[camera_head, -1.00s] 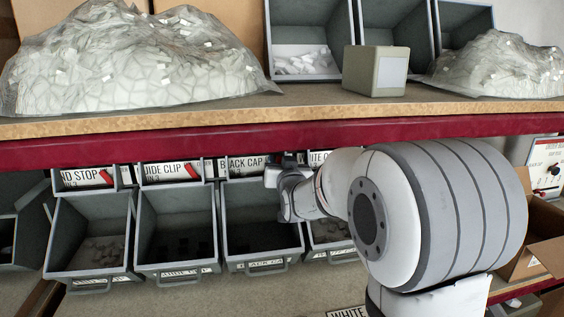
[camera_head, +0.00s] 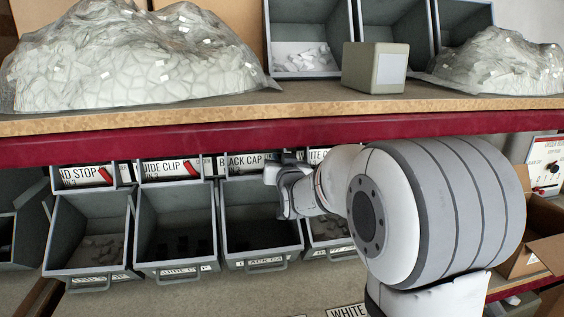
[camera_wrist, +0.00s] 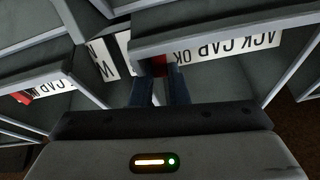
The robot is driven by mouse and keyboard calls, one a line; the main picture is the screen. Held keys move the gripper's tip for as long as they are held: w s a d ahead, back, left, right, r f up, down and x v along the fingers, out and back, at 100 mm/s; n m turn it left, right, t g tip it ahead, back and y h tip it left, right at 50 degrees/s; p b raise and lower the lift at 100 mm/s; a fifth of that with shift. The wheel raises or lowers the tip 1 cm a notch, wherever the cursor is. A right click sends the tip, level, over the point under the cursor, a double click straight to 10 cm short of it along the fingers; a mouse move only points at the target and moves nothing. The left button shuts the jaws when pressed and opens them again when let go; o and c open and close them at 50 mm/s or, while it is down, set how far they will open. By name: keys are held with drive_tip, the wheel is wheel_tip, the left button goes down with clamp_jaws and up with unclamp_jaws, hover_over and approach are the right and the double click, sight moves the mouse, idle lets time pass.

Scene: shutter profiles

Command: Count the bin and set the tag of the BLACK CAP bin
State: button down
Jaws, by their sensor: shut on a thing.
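The BLACK CAP bin (camera_head: 262,262) is an open grey bin in the row under the red shelf edge. Its inside is dark and I cannot tell the pieces in it. Its white BLACK CAP label (camera_head: 247,163) is above it and shows upside down in the wrist view (camera_wrist: 230,45). My gripper (camera_head: 277,178) is at the right end of that label. In the wrist view my gripper's dark fingers (camera_wrist: 160,92) are close together, shut on the red tag (camera_wrist: 159,67). Most of the tag is hidden by the fingers and the bin edge.
A shelf (camera_head: 300,112) with bagged parts lies above. A cardboard box (camera_head: 540,240) is at right.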

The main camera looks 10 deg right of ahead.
drive_tip(key=m+b, duration=0.1)
drive_tip(key=d+m+b, duration=0.1)
drive_tip(key=b, duration=0.1)
drive_tip(key=m+b, duration=0.1)
drive_tip(key=b, duration=0.1)
drive_tip(key=shift+d+f+m, duration=0.15)
drive_tip(key=shift+f+m, duration=0.1)
drive_tip(key=shift+m, duration=0.15)
drive_tip(key=c, duration=1.4)
unclamp_jaws()
drive_tip(key=s, duration=0.8)
drive_tip(key=shift+b, duration=0.3)
drive_tip(key=shift+w, duration=0.1)
